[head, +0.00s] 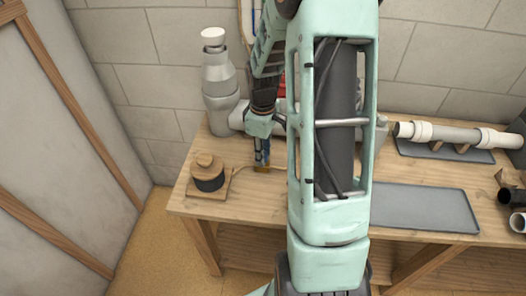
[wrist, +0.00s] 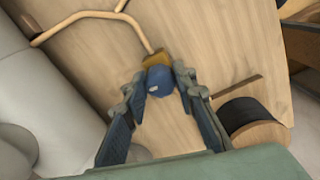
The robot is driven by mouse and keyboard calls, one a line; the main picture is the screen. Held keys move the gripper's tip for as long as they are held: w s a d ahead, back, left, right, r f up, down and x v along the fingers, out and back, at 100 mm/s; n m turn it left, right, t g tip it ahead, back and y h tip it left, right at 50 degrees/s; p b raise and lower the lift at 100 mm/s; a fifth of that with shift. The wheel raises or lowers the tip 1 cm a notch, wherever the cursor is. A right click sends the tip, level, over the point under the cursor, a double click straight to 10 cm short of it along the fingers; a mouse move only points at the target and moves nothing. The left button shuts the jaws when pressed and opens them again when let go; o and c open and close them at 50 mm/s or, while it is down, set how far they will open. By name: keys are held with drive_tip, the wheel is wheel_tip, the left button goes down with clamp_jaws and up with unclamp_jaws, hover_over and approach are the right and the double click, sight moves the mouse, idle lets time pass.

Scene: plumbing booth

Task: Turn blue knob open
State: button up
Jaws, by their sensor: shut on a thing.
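The blue knob (wrist: 161,84) shows in the wrist view, between the two fingertips of my gripper (wrist: 159,81). It sits on a brass fitting (wrist: 155,59) at the end of a thin copper-coloured pipe (wrist: 138,27). In the head view, my gripper (head: 262,156) reaches down to the workbench, left of the middle, and is shut on the knob. The knob cannot be made out clearly there, as the fingers and arm cover it. I cannot tell how far the knob is turned.
A wooden spool with a black band (head: 209,178) stands left of my gripper on the workbench (head: 300,192). A large grey pipe fitting (head: 220,92) stands behind. At the right are a grey tray (head: 420,206) and a pale pipe on wooden supports (head: 455,136). My arm blocks the middle.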

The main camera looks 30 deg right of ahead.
drive_tip(key=shift+n, duration=0.7)
drive_tip(key=o, duration=1.2)
drive_tip(key=shift+c, duration=0.2)
drive_tip(key=shift+r, duration=0.1)
wheel_tip(320, 180, up, 12)
